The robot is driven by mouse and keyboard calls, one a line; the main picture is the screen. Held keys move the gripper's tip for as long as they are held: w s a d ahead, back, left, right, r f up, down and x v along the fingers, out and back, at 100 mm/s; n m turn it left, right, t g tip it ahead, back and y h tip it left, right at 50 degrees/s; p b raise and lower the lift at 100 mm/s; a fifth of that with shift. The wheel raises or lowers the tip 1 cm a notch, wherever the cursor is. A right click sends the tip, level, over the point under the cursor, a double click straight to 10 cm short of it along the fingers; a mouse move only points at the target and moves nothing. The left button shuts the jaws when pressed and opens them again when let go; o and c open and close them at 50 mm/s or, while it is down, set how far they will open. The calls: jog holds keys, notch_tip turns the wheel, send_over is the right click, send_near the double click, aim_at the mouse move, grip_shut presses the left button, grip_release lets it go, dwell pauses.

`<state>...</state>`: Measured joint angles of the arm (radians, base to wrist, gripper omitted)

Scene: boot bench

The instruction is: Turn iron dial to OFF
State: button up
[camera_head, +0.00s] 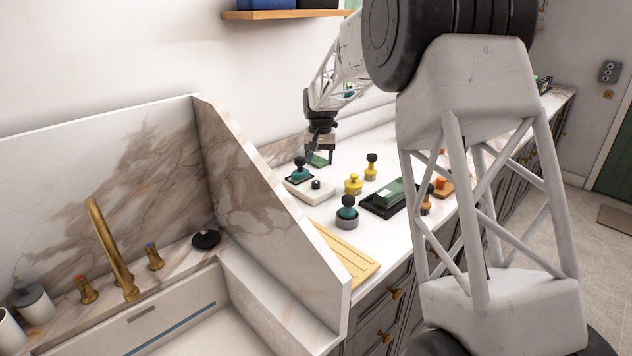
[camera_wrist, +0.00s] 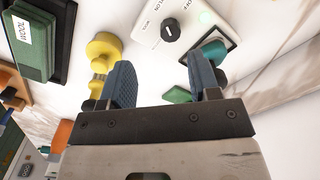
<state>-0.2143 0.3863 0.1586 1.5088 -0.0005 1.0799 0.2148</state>
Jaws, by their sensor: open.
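The iron dial (camera_wrist: 171,31) is a small black knob with a pale pointer mark on a white unit (camera_wrist: 150,22). Lettering around it is partly cut off, and I cannot read its setting. In the head view the dial (camera_head: 316,184) is on the front right of the white unit (camera_head: 304,193). A black-handled teal iron (camera_head: 300,172) rests at the unit's back. My gripper (camera_wrist: 163,78) is open, with the dial ahead of the gap between its blue-grey fingers, apart from them. In the head view my gripper (camera_head: 319,151) hangs above and behind the unit.
A yellow knobbed piece (camera_head: 353,185) stands right of the unit, another yellow one (camera_head: 371,168) behind it. A grey-teal round piece (camera_head: 346,214) is in front. A dark green block (camera_head: 388,195) lies right. A marble partition (camera_head: 270,190) rises left. A small green piece (camera_wrist: 178,95) shows between my fingers.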

aim_at(316, 181)
jog(key=shift+w+a+f, duration=0.65)
jog(key=shift+w+f, duration=0.2)
jog(key=shift+w, duration=0.1)
jog(key=shift+f, duration=3.9)
jog(key=shift+c, duration=0.3)
jog(key=c, duration=0.9)
jog(key=shift+o, duration=0.2)
